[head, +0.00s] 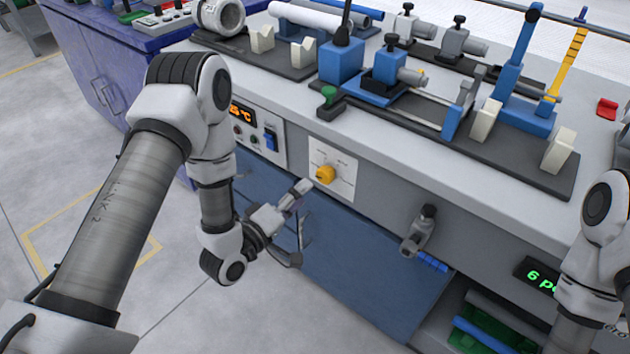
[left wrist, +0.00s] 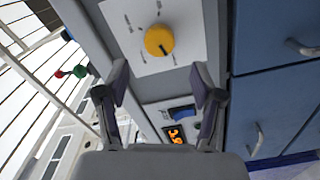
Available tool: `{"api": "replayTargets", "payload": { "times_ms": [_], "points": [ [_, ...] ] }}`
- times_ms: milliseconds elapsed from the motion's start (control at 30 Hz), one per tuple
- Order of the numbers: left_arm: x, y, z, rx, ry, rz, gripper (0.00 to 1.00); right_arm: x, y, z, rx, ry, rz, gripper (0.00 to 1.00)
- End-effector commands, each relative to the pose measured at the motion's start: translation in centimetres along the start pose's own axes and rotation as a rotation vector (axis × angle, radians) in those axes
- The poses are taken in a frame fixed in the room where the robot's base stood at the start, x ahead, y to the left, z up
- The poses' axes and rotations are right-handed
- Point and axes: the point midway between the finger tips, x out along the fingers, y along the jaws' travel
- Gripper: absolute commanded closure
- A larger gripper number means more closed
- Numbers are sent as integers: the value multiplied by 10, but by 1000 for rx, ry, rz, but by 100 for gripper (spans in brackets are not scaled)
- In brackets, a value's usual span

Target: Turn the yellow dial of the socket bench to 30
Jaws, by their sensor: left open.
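The yellow dial (head: 326,175) sits on a white scale plate (head: 347,166) on the front face of the bench. In the left wrist view the dial (left wrist: 159,40) is round with a dark pointer line, and the plate (left wrist: 190,22) has small marks around it; their figures are too small to read. My left gripper (head: 301,212) is open and empty, in front of the bench and a little left of and below the dial. In the left wrist view its fingers (left wrist: 160,80) are spread, with the dial beyond them and between their lines. My right gripper is out of view.
Left of the dial is a panel with an orange display (head: 241,114) and a blue switch (head: 271,138). A grey tap-like fitting (head: 419,230) juts from the front to the right. Blue doors (head: 340,260) lie below. Fixtures and pipes crowd the bench top.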

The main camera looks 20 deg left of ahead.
Motion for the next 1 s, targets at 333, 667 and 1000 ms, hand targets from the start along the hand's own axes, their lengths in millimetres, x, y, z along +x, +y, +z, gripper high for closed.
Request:
{"api": "replayTargets", "payload": {
  "times_ms": [333, 667, 1000],
  "points": [
    [-48, 0, 0, -1, 2, 1, 33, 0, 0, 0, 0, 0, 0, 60],
    [-48, 0, 0, 0, 1, 1, 33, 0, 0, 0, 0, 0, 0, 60],
    [-68, -61, 63, 123, -177, -282, 33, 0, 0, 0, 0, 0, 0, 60]
  ]
}}
